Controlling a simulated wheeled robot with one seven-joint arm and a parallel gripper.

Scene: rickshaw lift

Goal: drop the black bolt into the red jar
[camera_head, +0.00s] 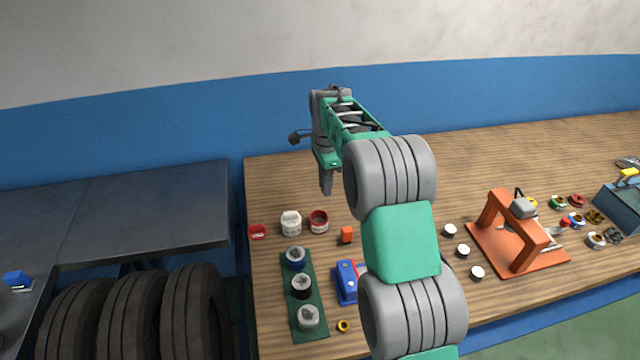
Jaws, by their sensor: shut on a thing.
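A red jar (319,223) with a pale label and an open top stands near the left part of the wooden bench. My gripper (326,188) points down and is shut, above and behind the red jar, well clear of its rim. What the fingers hold is too small to make out from here, and I see no loose black bolt on the bench. A dark piece juts out to the left of my wrist; I cannot tell whether it belongs to the arm.
A white jar (291,224) and a small red container (257,231) stand left of the red jar. An orange block (346,235), a blue device (346,285) and a green tray (313,335) with several jars are nearer. An orange frame (520,240) stands right.

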